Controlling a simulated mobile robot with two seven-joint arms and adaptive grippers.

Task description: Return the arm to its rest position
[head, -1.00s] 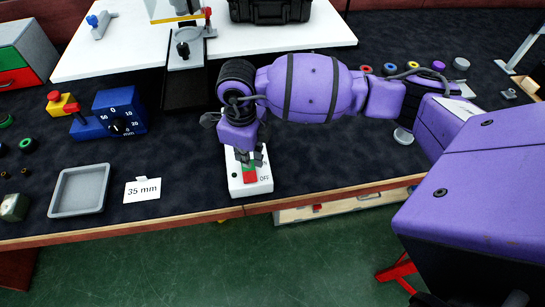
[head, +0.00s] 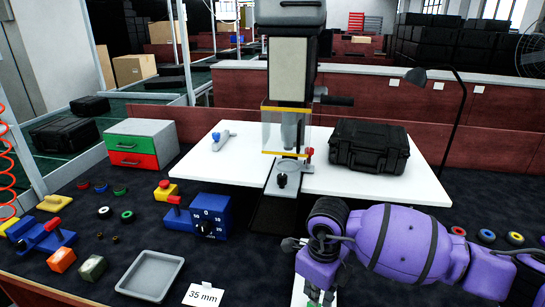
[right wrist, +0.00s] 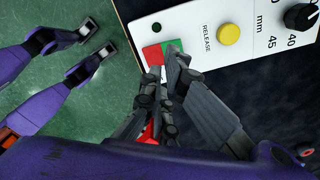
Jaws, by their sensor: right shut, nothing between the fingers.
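My right gripper (head: 318,296) is low in the head view, over a white control box (head: 299,291) at the front of the bench. The bottom edge of the picture cuts off most of the box. In the right wrist view my right gripper (right wrist: 178,62) is shut, its fingers together and empty. The fingertips are close to a green button (right wrist: 173,47) and a red button (right wrist: 152,55) on a white panel; whether they touch cannot be told. My left gripper does not show in the head view.
A grey tray (head: 150,275), a "35 mm" card (head: 203,294) and a blue dial box (head: 203,217) are left of my right arm. A press (head: 291,90) and a black case (head: 368,146) are behind. Dark bench top lies between.

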